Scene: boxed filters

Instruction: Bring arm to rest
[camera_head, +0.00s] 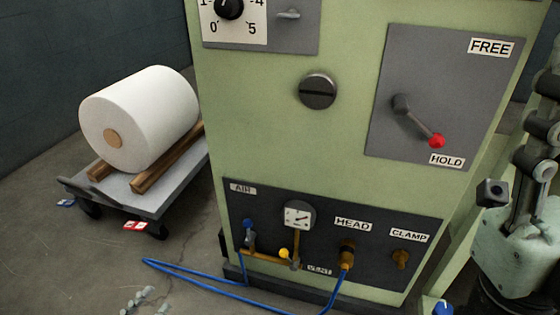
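Small grey-green jointed parts at the bottom edge, left of centre, look like the tip of my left gripper (145,301). They are cut off by the frame and too small to show whether the fingers are open or shut. Nothing held can be made out there. They show over the floor, left of the blue hose. No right gripper can be made out.
A green machine (265,140) with a red-knobbed lever (436,141) fills the middle. A blue hose (210,285) loops at its foot. A white roll (140,115) rests on a cart (150,196) at left. Metal links and a pale green housing (520,250) stand at right.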

